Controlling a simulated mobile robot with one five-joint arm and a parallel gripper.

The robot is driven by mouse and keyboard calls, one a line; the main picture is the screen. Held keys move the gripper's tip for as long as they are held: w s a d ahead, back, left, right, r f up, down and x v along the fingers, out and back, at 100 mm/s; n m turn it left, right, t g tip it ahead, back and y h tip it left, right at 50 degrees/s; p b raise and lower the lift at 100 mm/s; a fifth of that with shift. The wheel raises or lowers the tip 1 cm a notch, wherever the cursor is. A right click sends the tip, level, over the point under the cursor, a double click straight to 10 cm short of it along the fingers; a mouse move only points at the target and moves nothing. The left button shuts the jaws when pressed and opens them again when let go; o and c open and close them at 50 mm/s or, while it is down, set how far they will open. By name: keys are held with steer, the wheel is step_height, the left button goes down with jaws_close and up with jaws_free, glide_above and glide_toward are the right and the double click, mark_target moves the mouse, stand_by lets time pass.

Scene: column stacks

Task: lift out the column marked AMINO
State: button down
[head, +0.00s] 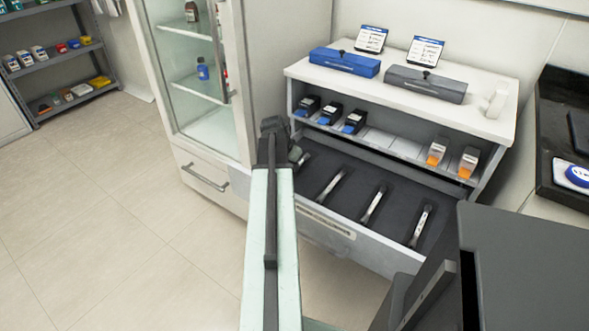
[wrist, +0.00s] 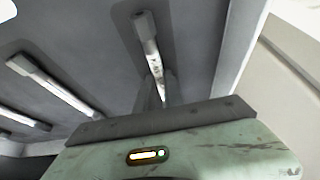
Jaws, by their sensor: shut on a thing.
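An open drawer (head: 325,231) with a dark insert holds several slim silver columns in a row, among them a middle one (head: 373,205) and a right one (head: 420,226). In the wrist view, my gripper (wrist: 155,93) is shut on a column (wrist: 151,52), which stretches away from the jaws over its recess. I cannot tell whether it is clear of the insert. Another column (wrist: 54,87) lies to its left. In the head view my arm hides the jaws at the drawer's left end. The marks are too small to read, so I cannot tell which column is AMINO.
Above the drawer, a shelf holds dark-and-blue boxes (head: 330,113) and orange-and-white boxes (head: 437,152). A blue case (head: 345,62) and a grey case (head: 425,84) lie on top. A glass-door cabinet (head: 196,78) stands close on the left. The floor at left is clear.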

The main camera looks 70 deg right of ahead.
steer(key=shift+r, duration=0.15)
step_height(320, 180, up, 10)
steer(key=p, duration=1)
